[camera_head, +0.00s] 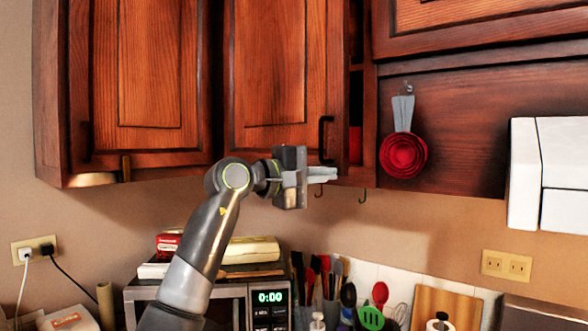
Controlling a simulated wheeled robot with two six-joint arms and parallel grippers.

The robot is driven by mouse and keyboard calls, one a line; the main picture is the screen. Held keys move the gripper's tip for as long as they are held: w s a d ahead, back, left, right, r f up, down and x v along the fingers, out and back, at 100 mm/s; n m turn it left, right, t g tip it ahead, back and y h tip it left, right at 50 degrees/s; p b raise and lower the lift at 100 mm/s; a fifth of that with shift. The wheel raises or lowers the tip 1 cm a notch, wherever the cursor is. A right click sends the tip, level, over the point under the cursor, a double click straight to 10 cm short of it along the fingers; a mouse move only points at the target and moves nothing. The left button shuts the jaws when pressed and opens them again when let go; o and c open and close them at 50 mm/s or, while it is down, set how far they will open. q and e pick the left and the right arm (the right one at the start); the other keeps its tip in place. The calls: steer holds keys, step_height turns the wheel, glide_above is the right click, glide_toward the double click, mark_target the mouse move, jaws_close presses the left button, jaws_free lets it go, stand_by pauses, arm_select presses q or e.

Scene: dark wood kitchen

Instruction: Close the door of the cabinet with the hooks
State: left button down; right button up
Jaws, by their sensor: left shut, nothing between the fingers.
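The cabinet door (275,70) is a wooden panel with a dark vertical handle (325,140) near its lower right corner. It stands ajar, and a narrow strip of the cabinet interior (356,100) shows beyond its right edge. Dark hooks (362,196) hang under the cabinet. My left gripper (328,174) is shut and empty, pointing right, just below the handle by the door's lower edge. I cannot tell whether it touches the door. My right gripper is out of view.
Another wooden door (150,70) is at the left. Red measuring cups (403,155) hang at the right, near a white box-like fixture (540,170). Below are a microwave (265,305) with items on top, several utensils (370,300) and a cutting board (445,305).

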arm_select(q)
steer(key=w+d+n+t+y+p, duration=0.1)
steer(key=w+d, duration=0.1)
steer(key=d, duration=0.1)
steer(key=w+d+n+t+y, duration=0.1)
steer(key=w+d+t, duration=0.1)
steer(key=w+d, duration=0.1)
steer(key=shift+w+r+p, duration=0.1)
steer(key=shift+w+p, duration=0.15)
steer(key=shift+p, duration=0.15)
steer(key=shift+r+n+t+y, duration=0.25)
steer(key=shift+n+t+y, duration=0.15)
steer(key=shift+n, duration=0.1)
steer(key=shift+s+a+r, duration=0.1)
steer(key=shift+r, duration=0.05)
